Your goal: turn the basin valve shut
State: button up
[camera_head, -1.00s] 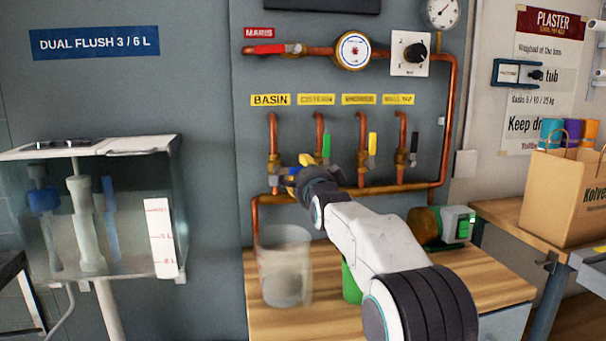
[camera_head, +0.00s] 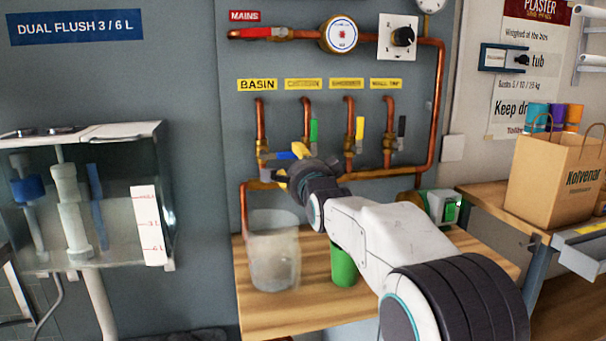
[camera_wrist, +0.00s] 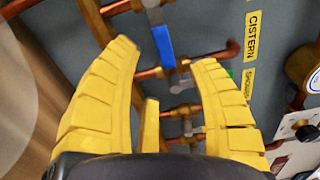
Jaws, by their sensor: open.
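The basin valve (camera_head: 263,150) sits on the leftmost copper pipe, under the yellow BASIN label. Its blue lever (camera_head: 279,156) points right, across the pipe, and is partly hidden by my gripper. In the wrist view the blue lever (camera_wrist: 163,46) shows beyond my fingertips, between them in the picture. My gripper (camera_wrist: 167,55) is open, with its yellow fingers apart and nothing held. In the head view my gripper (camera_head: 291,160) is just right of the basin valve; I cannot tell whether it touches the lever.
A red mains lever (camera_head: 262,32) is above. A clear container (camera_head: 273,262) and a green cup (camera_head: 343,266) stand on the bench below.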

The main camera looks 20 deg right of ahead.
jog(key=shift+s, duration=2.9)
